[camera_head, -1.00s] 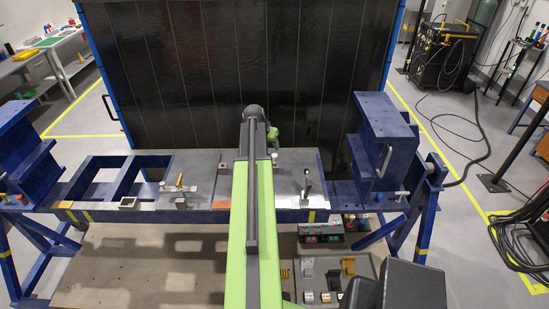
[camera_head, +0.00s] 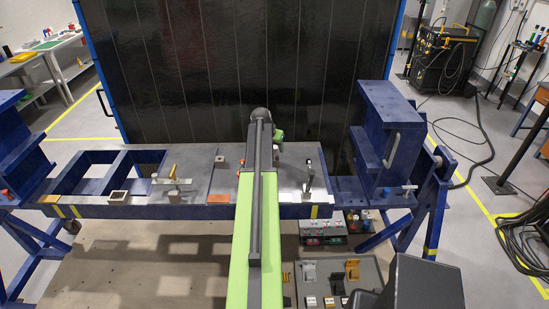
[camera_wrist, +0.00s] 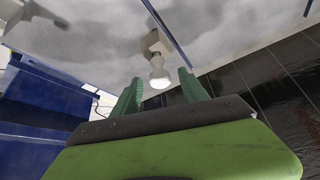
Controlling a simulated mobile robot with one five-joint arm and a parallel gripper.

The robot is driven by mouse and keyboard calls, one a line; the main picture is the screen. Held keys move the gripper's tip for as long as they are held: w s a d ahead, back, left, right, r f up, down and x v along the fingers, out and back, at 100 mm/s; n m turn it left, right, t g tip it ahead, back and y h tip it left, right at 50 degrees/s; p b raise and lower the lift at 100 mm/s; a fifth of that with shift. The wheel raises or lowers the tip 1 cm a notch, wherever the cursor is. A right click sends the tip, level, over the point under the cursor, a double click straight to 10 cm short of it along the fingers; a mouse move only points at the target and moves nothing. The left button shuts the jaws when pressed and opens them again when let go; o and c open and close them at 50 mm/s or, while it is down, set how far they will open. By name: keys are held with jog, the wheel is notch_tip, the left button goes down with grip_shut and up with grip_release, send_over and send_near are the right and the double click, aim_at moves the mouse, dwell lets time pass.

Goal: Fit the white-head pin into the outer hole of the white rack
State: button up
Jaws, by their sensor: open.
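The white-head pin (camera_wrist: 159,79) shows in the wrist view, its round pale head towards me and its shaft running to a small tan block (camera_wrist: 154,42). My gripper (camera_wrist: 158,85) has its two green fingers spread open, one on each side of the pin head in the picture. I cannot tell whether they touch it. In the head view my gripper (camera_head: 279,135) is at the back of the bench, mostly hidden by my arm, and the pin cannot be made out. I cannot identify the white rack with certainty; a pale bar (camera_head: 171,182) with a yellow upright part lies left of my arm.
A hollow square block (camera_head: 118,197) and a small brown block (camera_head: 220,161) sit on the bench plate left of my arm. A black-handled lever clamp (camera_head: 308,178) stands to the right. Large blue uprights (camera_head: 390,130) flank the bench, with a dark panel (camera_head: 240,60) behind.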

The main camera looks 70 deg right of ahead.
aim_at(275, 156)
jog(key=b+x, duration=0.3)
jog(key=x, duration=0.2)
jog(key=shift+d+b, duration=0.1)
jog(key=shift+b, duration=0.25)
jog(key=shift+r, duration=0.15)
grip_shut()
